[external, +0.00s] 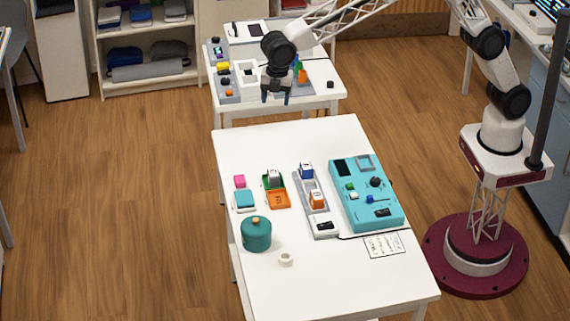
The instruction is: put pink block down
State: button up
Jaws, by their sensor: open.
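The pink block (240,181) is at the left side of the white table (300,283), just behind a teal block (244,199). Whether the pink block touches the teal one I cannot tell. My gripper (275,98) hangs above the far end of the scene, in front of the back table in the picture. It points down with its fingers apart and nothing between them. It is well away from the pink block.
Green and orange trays (279,198), a grey rack (325,232) with blue and orange blocks, and a teal panel box (395,216) fill the middle and right. A teal pot (256,234) and white ring (286,259) stand nearer. The table's front is clear.

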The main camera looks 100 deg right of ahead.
jog(key=s+d+r+m, duration=0.2)
jog(key=s+d+r, duration=0.15)
jog(key=s, duration=0.75)
jog(key=s+d+r+m+t, duration=0.1)
jog(key=s+d+r+m, duration=0.3)
jog(key=s, duration=0.6)
jog(key=s+d+r+m, duration=0.1)
jog(key=s+r, duration=0.4)
jog(key=s, duration=0.6)
jog(key=s+d+f+m, duration=0.1)
jog(key=s+f+m, duration=0.1)
jog(key=s, duration=0.9)
jog(key=s+d+f+m, duration=0.2)
jog(key=s+f, duration=0.1)
jog(key=s, duration=0.9)
jog(key=s+d+f+m+t, duration=0.1)
jog(key=s+f+m, duration=0.2)
jog(key=s, duration=0.9)
jog(key=shift+d, duration=0.35)
jog(key=shift+o, duration=0.5)
jog(key=shift+f, duration=0.1)
